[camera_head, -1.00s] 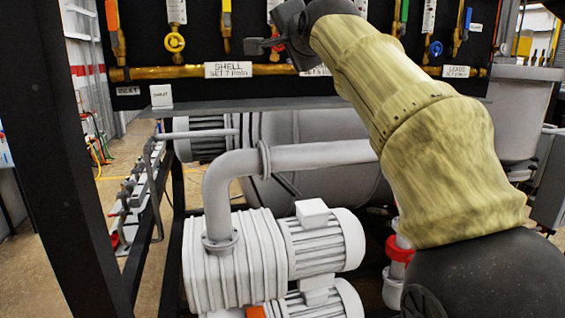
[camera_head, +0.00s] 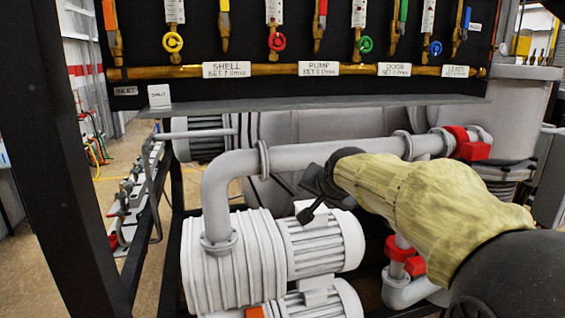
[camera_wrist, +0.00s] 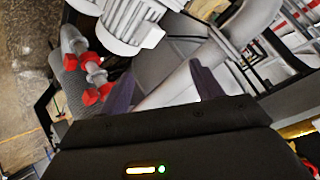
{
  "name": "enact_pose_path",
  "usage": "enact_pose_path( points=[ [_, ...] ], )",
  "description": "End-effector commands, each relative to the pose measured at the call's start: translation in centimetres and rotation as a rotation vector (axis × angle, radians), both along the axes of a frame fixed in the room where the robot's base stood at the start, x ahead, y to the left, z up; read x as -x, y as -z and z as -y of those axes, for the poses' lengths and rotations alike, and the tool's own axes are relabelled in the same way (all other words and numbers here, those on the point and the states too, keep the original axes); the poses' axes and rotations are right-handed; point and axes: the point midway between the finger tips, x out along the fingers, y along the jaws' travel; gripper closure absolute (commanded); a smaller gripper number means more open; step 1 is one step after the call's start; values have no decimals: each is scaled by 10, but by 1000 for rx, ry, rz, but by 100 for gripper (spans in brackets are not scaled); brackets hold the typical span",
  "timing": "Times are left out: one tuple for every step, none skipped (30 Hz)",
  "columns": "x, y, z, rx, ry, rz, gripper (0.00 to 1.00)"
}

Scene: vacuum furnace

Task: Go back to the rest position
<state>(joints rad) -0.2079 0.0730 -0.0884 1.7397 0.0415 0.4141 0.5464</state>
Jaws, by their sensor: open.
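My arm, in a yellowish sleeve, reaches in from the lower right of the head view. My gripper (camera_head: 308,212) is at its end, low in front of the grey pipe and by the upper motor. In the wrist view my gripper (camera_wrist: 163,88) shows two dark fingers spread apart with nothing between them. It is open and empty. Beyond the fingers the wrist view shows a grey pipe (camera_wrist: 180,86) and a white ribbed motor (camera_wrist: 130,18).
A black panel with coloured valves and a brass manifold (camera_head: 270,70) stands above a grey shelf edge (camera_head: 330,104). The white pump (camera_head: 235,262) sits below. Red-fitted piping (camera_head: 400,255) is close to my arm. A black frame post (camera_head: 65,150) stands at left.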

Motion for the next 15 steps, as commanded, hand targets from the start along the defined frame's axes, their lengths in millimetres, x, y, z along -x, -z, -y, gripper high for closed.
enact_pose_path(
  points=[
    [12,29,9,40,-14,-54,35],
    [20,44,13,63,-25,-83,35],
    [30,64,18,94,-42,-121,35],
    [39,79,22,116,-56,-151,35],
    [48,93,26,136,-69,-180,35],
    [61,111,31,164,-88,-219,35],
    [72,125,35,182,-104,-249,35],
    [83,139,39,201,-120,-280,35],
    [98,156,43,226,-143,-319,35],
    [110,169,46,242,-161,-349,35],
    [122,181,49,259,-179,-378,35],
    [139,197,53,279,-205,-417,35],
    [153,209,56,293,-225,-448,35],
    [166,219,59,306,-245,-477,35],
    [184,232,62,321,-272,-513,35]
  ],
)
